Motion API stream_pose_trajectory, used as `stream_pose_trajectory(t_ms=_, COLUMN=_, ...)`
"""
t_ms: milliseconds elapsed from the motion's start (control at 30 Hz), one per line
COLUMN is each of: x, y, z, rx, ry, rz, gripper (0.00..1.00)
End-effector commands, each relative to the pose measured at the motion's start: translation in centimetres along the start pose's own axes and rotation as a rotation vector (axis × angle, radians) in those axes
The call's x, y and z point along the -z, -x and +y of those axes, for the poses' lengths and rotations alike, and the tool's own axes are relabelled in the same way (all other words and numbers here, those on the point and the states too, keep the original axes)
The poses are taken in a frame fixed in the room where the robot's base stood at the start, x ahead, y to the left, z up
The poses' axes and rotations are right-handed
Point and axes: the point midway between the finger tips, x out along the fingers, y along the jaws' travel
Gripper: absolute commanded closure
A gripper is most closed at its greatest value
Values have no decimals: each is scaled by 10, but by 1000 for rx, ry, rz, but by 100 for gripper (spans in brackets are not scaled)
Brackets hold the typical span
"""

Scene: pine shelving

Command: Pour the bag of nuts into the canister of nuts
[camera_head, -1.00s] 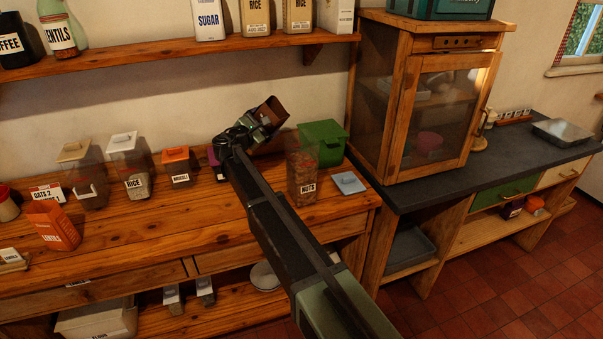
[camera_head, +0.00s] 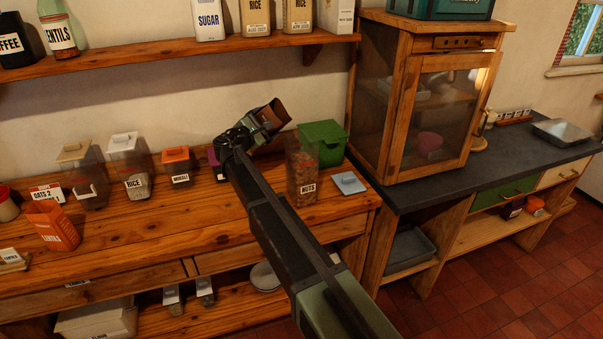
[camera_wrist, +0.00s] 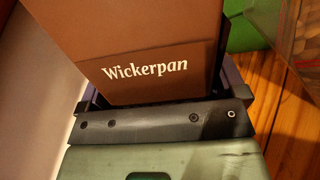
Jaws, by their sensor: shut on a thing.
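My gripper (camera_head: 254,126) is shut on a brown bag (camera_head: 272,113) and holds it above the wooden counter, to the upper left of the canister. The bag is tilted, its upper end leaning right. In the wrist view the bag (camera_wrist: 150,40) fills the upper middle and reads "Wickerpan". The clear canister labelled NUTS (camera_head: 302,172) stands upright on the counter with brown nuts inside. Part of it also shows at the right edge of the wrist view (camera_wrist: 298,38). A blue-grey lid (camera_head: 348,183) lies on the counter right of the canister. The bag's contents are hidden.
A green box (camera_head: 323,140) stands just behind the canister. Lidded canisters, including rice (camera_head: 134,170) and one with an orange lid (camera_head: 176,163), stand left. An orange lentil bag (camera_head: 54,226) is further left. A wall shelf (camera_head: 170,57) runs above. The front counter is clear.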

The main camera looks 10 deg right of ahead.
Motion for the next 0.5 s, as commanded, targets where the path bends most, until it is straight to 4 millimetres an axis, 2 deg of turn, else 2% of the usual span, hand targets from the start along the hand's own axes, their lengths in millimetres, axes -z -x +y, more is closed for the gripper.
stream_pose_trajectory(t_ms=500, x=0, y=0, z=2, rx=0, ry=-55, rz=0, gripper=41)
